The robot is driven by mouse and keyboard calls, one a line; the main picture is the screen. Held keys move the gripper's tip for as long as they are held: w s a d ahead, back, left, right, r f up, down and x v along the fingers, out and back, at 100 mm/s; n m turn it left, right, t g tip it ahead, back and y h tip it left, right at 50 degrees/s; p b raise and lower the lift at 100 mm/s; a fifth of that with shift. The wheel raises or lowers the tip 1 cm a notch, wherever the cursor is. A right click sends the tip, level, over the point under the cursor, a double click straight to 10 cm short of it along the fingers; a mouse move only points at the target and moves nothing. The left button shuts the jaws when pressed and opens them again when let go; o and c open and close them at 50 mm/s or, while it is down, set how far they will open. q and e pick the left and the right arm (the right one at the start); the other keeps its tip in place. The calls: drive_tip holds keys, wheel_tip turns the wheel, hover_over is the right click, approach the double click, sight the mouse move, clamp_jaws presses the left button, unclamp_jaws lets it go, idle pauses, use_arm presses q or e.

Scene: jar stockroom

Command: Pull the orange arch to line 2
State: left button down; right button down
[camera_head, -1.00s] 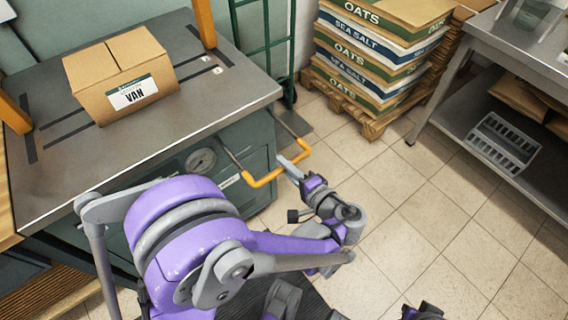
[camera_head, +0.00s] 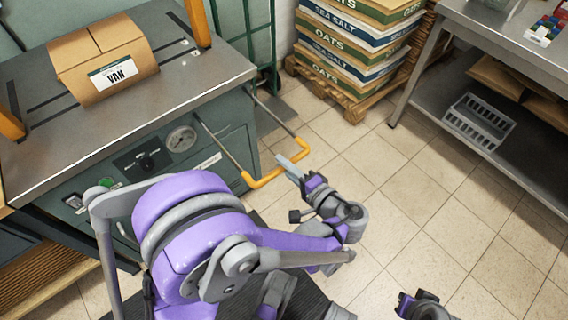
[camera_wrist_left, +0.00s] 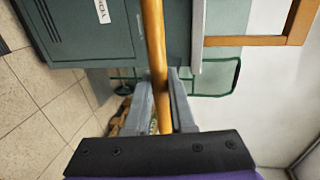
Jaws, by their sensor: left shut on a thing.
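The orange arch stands over the grey bench, with its right post (camera_head: 198,22) and left post (camera_head: 10,122) in view and its top cut off. Dark lines (camera_head: 55,117) cross the bench top; small white marks (camera_head: 195,53) are by the right post, their numbers unreadable. An orange U-shaped handle (camera_head: 265,180) sticks out from the bench front on two rods. My left gripper (camera_head: 283,163) is shut on its bar, which also shows between the fingers in the wrist view (camera_wrist_left: 157,65). Part of my right gripper (camera_head: 408,303) shows low right; its fingertips are unclear.
A carton marked VAN (camera_head: 100,50) sits on the bench (camera_head: 215,85) between the posts. Stacked sacks (camera_head: 345,50) on a pallet (camera_head: 345,100) stand behind, and a steel table (camera_head: 500,40) at right. The tiled floor (camera_head: 400,200) between is clear.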

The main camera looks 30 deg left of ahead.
use_arm(q)
drive_tip(key=shift+d+f, duration=0.1)
drive_tip(key=shift+d, duration=0.05)
drive_tip(key=c, duration=0.8)
unclamp_jaws()
drive_tip(key=shift+d, duration=0.1)
drive_tip(key=shift+o, duration=0.2)
drive_tip(key=shift+s, duration=0.1)
drive_tip(key=p+v, duration=0.1)
drive_tip(key=v, duration=1)
drive_tip(key=shift+p, duration=0.35)
